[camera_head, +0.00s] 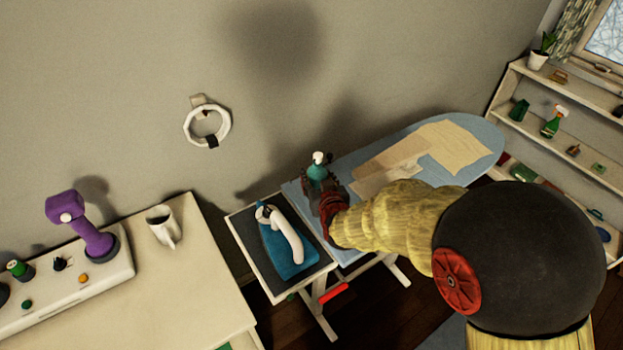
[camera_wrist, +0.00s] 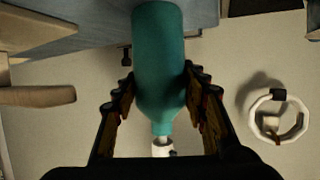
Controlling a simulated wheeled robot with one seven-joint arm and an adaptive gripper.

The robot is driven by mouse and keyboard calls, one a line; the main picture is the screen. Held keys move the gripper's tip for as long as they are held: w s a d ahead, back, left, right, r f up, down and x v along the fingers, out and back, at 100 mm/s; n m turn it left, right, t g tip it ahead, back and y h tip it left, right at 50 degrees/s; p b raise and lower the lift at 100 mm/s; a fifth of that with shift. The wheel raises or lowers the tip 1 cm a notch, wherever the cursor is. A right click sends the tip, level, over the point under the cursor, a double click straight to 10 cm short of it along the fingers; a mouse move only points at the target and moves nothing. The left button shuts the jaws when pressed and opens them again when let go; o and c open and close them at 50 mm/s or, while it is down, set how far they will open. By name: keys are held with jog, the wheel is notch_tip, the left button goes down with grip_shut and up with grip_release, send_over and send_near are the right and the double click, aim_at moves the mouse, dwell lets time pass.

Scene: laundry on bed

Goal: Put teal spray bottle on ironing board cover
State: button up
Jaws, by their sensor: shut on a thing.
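The teal spray bottle (camera_head: 317,172) has a white spray head and stands roughly upright between the fingers of my gripper (camera_head: 322,197). In the wrist view the bottle (camera_wrist: 159,60) runs between both fingers of my gripper (camera_wrist: 160,105), with its white head toward the palm. The gripper is shut on the bottle. The ironing board cover (camera_head: 345,180) is blue, on a long board with a rounded far end. In the head view the bottle is over the board's near left end. I cannot tell whether its base touches the cover.
A table with a purple device (camera_head: 82,228) and a mug (camera_head: 163,228) is at left. A white ring (camera_head: 207,125) hangs on the wall.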

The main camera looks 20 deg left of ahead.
jog(key=shift+f, duration=0.2)
jog(key=o, duration=1.3)
jog(key=shift+r, duration=0.15)
jog(key=shift+s+r, duration=0.15)
jog(key=shift+r, duration=0.1)
jog(key=p+v, duration=0.2)
jog(key=v, duration=0.9)
jog(key=shift+s+d+r, duration=0.1)
jog(key=shift+s+d, duration=0.15)
